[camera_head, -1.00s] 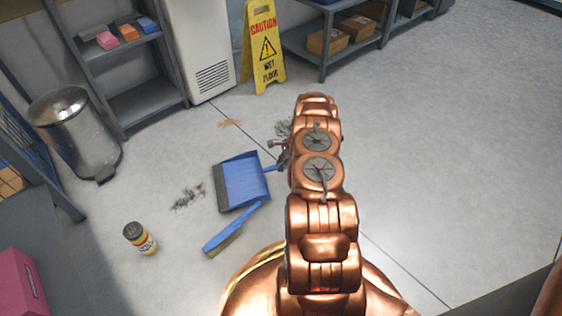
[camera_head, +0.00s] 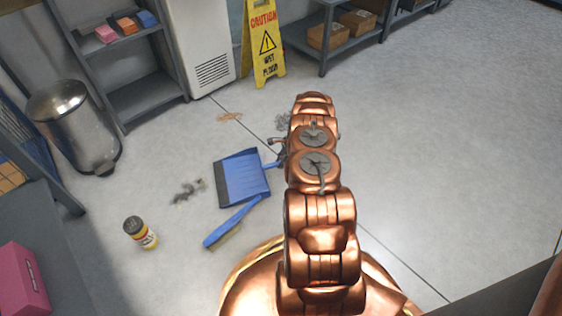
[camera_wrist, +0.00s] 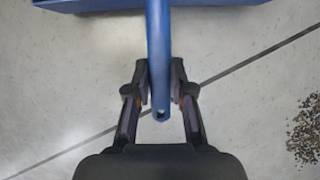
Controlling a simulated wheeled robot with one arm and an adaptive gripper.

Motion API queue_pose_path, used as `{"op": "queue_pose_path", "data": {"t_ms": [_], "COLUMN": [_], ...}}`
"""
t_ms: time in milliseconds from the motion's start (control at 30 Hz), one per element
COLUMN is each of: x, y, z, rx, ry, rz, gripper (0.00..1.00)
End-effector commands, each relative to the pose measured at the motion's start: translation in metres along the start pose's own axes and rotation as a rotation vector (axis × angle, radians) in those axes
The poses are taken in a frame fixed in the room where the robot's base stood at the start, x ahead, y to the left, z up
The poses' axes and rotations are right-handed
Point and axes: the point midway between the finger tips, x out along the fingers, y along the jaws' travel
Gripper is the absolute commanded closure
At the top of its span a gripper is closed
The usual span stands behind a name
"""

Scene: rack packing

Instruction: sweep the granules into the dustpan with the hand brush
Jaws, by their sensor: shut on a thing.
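The blue dustpan (camera_head: 243,178) lies on the floor left of my arm, its dark-edged mouth facing left. My gripper (camera_wrist: 159,72) is shut on the dustpan's blue handle (camera_wrist: 158,40), which runs between the fingers in the wrist view. In the head view my arm mostly hides the gripper. The blue hand brush (camera_head: 232,222) lies loose on the floor just below the pan, bristles toward the lower left. A grey granule pile (camera_head: 187,191) lies left of the pan's mouth. Another grey pile (camera_head: 283,122) lies beyond the handle. A speckled brown-grey pile (camera_wrist: 306,128) shows at the wrist view's right edge.
A tan patch (camera_head: 229,117) lies on the floor above the pan. A metal bin (camera_head: 75,125), shelving (camera_head: 143,100) and a yellow caution sign (camera_head: 264,45) stand along the back. The floor right of my arm is clear.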

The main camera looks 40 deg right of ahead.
Motion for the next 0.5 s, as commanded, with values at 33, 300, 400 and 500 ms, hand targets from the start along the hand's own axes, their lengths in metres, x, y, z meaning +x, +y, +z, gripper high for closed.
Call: {"op": "queue_pose_path", "data": {"t_ms": [33, 300, 400, 500], "x": [0.001, 0.0052, 0.0067, 0.0082], "y": [0.0, 0.0001, 0.0001, 0.0001], "z": [-0.0002, -0.0018, -0.0024, -0.0031], "rx": [0.0, 0.0, 0.0, 0.0], "ry": [0.0, -0.001, -0.001, -0.001], "rz": [0.0, 0.0, 0.0, 0.0], "gripper": [1.0, 1.0, 1.0, 1.0]}}
